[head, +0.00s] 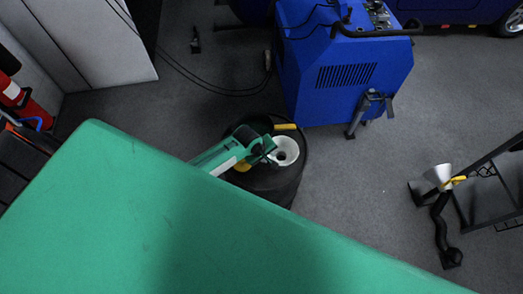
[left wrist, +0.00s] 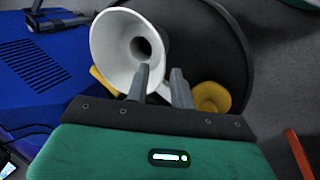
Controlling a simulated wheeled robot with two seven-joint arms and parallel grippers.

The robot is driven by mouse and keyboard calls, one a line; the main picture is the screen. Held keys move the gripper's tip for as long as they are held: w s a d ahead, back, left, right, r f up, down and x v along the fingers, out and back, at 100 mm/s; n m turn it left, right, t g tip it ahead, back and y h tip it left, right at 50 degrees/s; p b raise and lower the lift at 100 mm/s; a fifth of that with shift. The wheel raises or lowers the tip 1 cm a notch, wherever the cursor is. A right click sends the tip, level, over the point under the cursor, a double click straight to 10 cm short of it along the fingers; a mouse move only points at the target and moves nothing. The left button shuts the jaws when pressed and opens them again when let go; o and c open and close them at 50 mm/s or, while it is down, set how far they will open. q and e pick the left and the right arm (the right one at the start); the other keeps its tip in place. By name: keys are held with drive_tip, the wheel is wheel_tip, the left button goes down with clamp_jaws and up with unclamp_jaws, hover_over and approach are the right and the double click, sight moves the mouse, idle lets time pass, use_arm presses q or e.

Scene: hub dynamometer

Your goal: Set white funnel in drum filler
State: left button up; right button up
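The white funnel (head: 286,151) is over the top of the black drum (head: 285,190), mouth up. My left gripper (head: 268,149) is at the funnel's left side. In the left wrist view the white funnel (left wrist: 108,45) shows its round mouth and dark bore. The fingers of my left gripper (left wrist: 161,74) are close together, one across the mouth and one outside the rim, apparently with the funnel wall between them. The funnel's lower end and the drum filler opening are hidden, so I cannot tell whether it is seated. My right gripper is not in view.
A blue machine (head: 345,70) stands just behind the drum. Yellow parts (left wrist: 210,97) show on or beside the drum top. A grey metal cone (head: 438,175) and a dark rack (head: 490,190) stand at the right. Cables lie on the floor at the back left. Open floor lies between drum and rack.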

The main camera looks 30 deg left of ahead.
use_arm(q)
drive_tip(key=v, duration=0.7)
drive_tip(key=shift+s+r, duration=0.1)
idle(0.4)
drive_tip(key=s+a+r+m+y, duration=0.1)
drive_tip(key=s+r+m, duration=0.55)
drive_tip(key=s, duration=0.35)
drive_tip(key=s+r+m+y, duration=0.1)
drive_tip(key=s+r+m, duration=0.55)
drive_tip(key=s, duration=0.45)
wheel_tip(320, 180, down, 30)
drive_tip(key=g, duration=0.1)
drive_tip(key=s+a+f+g, duration=0.1)
drive_tip(key=s+a+f, duration=0.1)
drive_tip(key=s+f, duration=0.7)
drive_tip(key=s+a+f, duration=0.2)
drive_tip(key=s+f, duration=0.8)
drive_tip(key=f, duration=0.2)
drive_tip(key=shift+s+m+g+y, duration=0.15)
drive_tip(key=shift+m+g+y, duration=0.15)
drive_tip(key=shift+m+g, duration=0.1)
